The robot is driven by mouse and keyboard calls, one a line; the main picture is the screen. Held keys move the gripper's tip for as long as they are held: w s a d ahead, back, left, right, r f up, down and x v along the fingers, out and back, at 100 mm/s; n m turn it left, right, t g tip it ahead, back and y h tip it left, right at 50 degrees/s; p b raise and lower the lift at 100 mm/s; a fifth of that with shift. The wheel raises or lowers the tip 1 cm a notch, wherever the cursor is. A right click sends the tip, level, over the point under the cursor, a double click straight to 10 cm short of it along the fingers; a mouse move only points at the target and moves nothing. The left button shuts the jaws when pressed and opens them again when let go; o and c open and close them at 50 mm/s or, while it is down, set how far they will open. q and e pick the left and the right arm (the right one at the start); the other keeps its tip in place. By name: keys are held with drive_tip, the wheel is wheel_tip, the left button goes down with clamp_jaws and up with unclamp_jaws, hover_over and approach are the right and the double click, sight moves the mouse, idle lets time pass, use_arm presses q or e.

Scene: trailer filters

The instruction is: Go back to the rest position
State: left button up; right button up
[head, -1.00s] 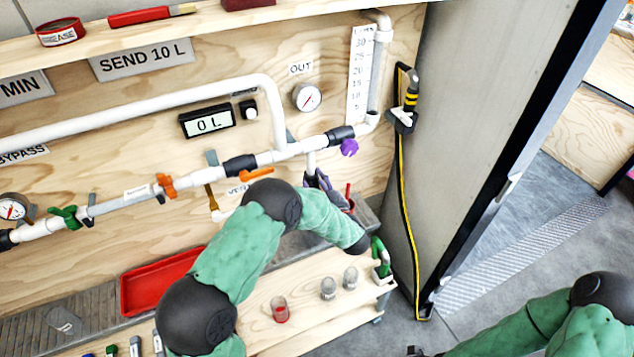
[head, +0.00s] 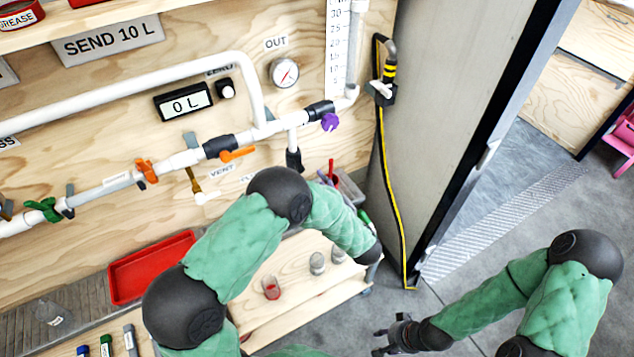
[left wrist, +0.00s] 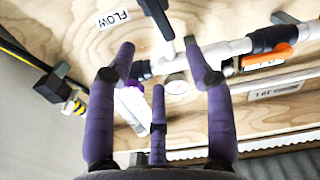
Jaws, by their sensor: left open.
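My left gripper (left wrist: 158,62) has three purple fingers, spread apart with nothing between them in the left wrist view. It faces the plywood wall, by the pipe run. In the head view my left arm bends over the small wooden table, and its forearm and wrist hide most of the gripper. My right gripper (head: 388,338) is dark and low in the head view, over the grey floor right of the table. It is small there, and whether its fingers are open or shut is unclear. I see nothing held in it.
White pipes with an orange valve (head: 238,154) and a purple valve (head: 329,122) run along the wall. The table (head: 310,299) carries several cups. A red tray (head: 122,290) lies left of my left arm. A yellow-black cable (head: 393,190) hangs by the door frame. Floor at right is open.

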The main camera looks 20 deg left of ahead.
idle(0.3)
use_arm(q)
drive_tip(key=s+d+f+m+g+h, duration=0.1)
drive_tip(key=d+f+m+h, duration=0.15)
drive_tip(key=f+h, duration=0.45)
drive_tip(key=d+f+m+g+h, duration=0.1)
drive_tip(key=f+m+h, duration=0.2)
drive_tip(key=f, duration=0.8)
drive_tip(key=s+d+f+m+g+h, duration=0.1)
drive_tip(key=s+d+f+g+h, duration=0.1)
drive_tip(key=s, duration=0.6)
drive_tip(key=s+d+f+m+g+h, duration=0.1)
drive_tip(key=s+d+f+g+h, duration=0.1)
drive_tip(key=s, duration=0.6)
drive_tip(key=s+d+f+m+g+h, duration=0.2)
drive_tip(key=s+f+g, duration=0.3)
drive_tip(key=s, duration=0.4)
drive_tip(key=shift+d+f+h, duration=0.4)
drive_tip(key=shift+d+h, duration=0.1)
drive_tip(key=shift+h, duration=0.3)
